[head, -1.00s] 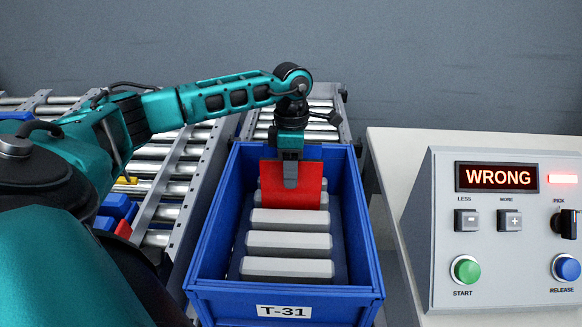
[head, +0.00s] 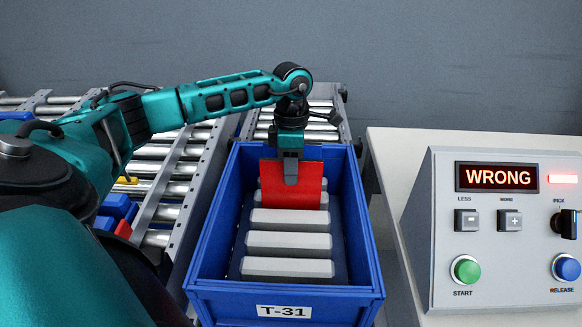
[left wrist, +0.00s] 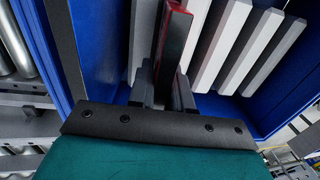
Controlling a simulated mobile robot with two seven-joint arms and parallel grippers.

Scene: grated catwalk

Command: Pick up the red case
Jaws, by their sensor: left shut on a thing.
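The red case (head: 292,196) is a flat red slab standing upright near the far end of the blue tote (head: 202,245) in the head view. My left gripper (head: 291,180) comes down from above and is shut on its upper edge. In the left wrist view the two fingers of my left gripper (left wrist: 163,92) close on the thin red case (left wrist: 174,45) from both sides. The lower part of the case is near the grey bars, and I cannot tell whether it touches the tote floor. My right gripper is not in view.
Several grey bars (head: 290,242) lie in a row inside the tote, labelled T-31. Roller conveyors (head: 180,168) run at left, with small blue and red blocks (head: 121,228). At right, a control box (head: 505,240) on a pale table shows "WRONG" and a lit red lamp.

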